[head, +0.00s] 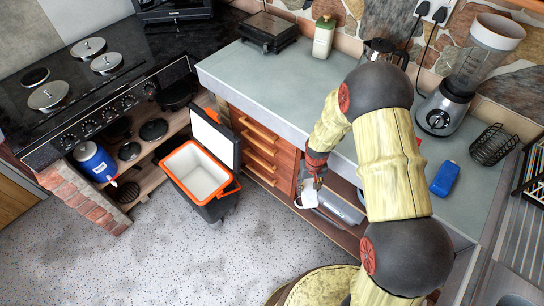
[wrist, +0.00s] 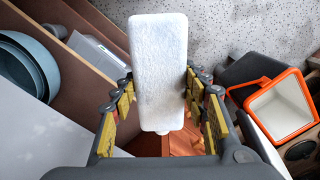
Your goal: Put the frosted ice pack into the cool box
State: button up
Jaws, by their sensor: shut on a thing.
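The frosted ice pack (wrist: 158,70) is a white, rounded, frost-textured block held upright in the wrist view. It shows as a small white shape (head: 308,196) in the head view. My gripper (wrist: 158,100) is shut on it, with yellow-padded fingers on both sides. In the head view my gripper (head: 312,178) hangs in front of the counter, right of the cool box. The cool box (head: 222,189) stands on the floor, dark with an orange rim, white and empty inside, its lid raised. It also shows at the right of the wrist view (wrist: 304,92).
An open lower compartment (head: 340,205) with grey items is beside my gripper. A stove (head: 100,80) is left of the cool box. Speckled floor (head: 160,255) is clear in front. A blue container (head: 445,178) stands on the counter.

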aim_at(199, 182)
jog(key=i+j, duration=0.15)
jog(key=j, duration=0.3)
jog(key=i+j+z, duration=0.1)
jog(key=j, duration=0.3)
jog(key=i+j, duration=0.2)
jog(key=j, duration=0.25)
jog(key=i+j, duration=0.1)
jog(key=j, duration=0.35)
jog(key=i+j+z, duration=0.1)
jog(key=j, duration=0.3)
jog(key=i+j, duration=0.15)
jog(key=j, duration=0.3)
jog(key=i+j, duration=0.15)
jog(key=j, duration=0.3)
jog(key=i+j+z, duration=0.1)
jog(key=j, duration=0.35)
